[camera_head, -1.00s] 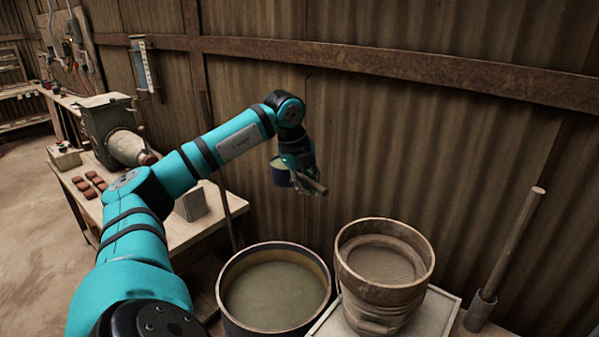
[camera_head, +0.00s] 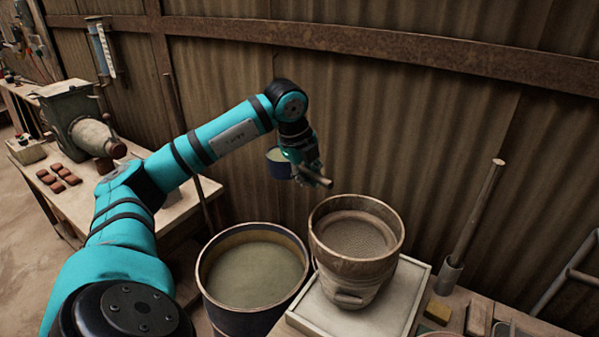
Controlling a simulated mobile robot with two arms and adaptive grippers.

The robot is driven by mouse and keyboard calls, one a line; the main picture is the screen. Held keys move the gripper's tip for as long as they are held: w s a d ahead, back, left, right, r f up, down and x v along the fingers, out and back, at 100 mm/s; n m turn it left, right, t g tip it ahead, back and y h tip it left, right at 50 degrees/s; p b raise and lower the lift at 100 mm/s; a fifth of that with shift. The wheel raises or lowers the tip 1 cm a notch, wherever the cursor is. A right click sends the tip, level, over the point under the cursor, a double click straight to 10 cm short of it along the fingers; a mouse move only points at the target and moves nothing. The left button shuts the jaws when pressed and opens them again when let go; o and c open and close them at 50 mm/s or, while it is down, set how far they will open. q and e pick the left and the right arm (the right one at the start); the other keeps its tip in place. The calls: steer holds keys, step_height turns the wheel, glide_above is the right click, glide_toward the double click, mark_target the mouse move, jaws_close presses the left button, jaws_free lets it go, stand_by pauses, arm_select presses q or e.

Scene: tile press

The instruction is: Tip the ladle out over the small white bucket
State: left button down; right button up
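My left gripper (camera_head: 306,168) is shut on the ladle's wooden handle, whose end sticks out to the right. The ladle (camera_head: 279,168) has a dark blue cup with a pale greenish top surface. It hangs roughly upright in the air, left of the fingers. A round sieve with a brownish rim (camera_head: 390,243) sits on a small pale bucket (camera_head: 349,291), which I take to be the white one; the sieve hides its mouth. In the picture the gripper is above and left of the sieve. My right gripper is not in view.
A large dark drum (camera_head: 212,296) of greenish-grey liquid stands left of the bucket. The bucket stands on a white tray (camera_head: 412,275). A wooden pole (camera_head: 478,210) stands at right. A workbench (camera_head: 178,203) with a machine is at left, and a corrugated wall lies behind.

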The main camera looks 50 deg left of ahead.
arm_select(q)
steer(key=w+d+f+h+p, duration=0.1)
steer(key=w+d+f+p, duration=0.15)
steer(key=d, duration=0.95)
steer(key=w+d+f+p, duration=0.1)
steer(key=w+d+p, duration=0.2)
steer(key=d, duration=1)
steer(key=a+r+n+h+p, duration=0.2)
steer(key=a+r+h, duration=0.3)
steer(key=r+h, duration=0.6)
step_height(320, 180, up, 2)
steer(key=shift+w+r+p, duration=0.1)
steer(key=shift+w+p, duration=0.2)
steer(key=shift+p, duration=0.45)
stand_by(0.7)
stand_by(1.2)
steer(key=shift+a, duration=0.1)
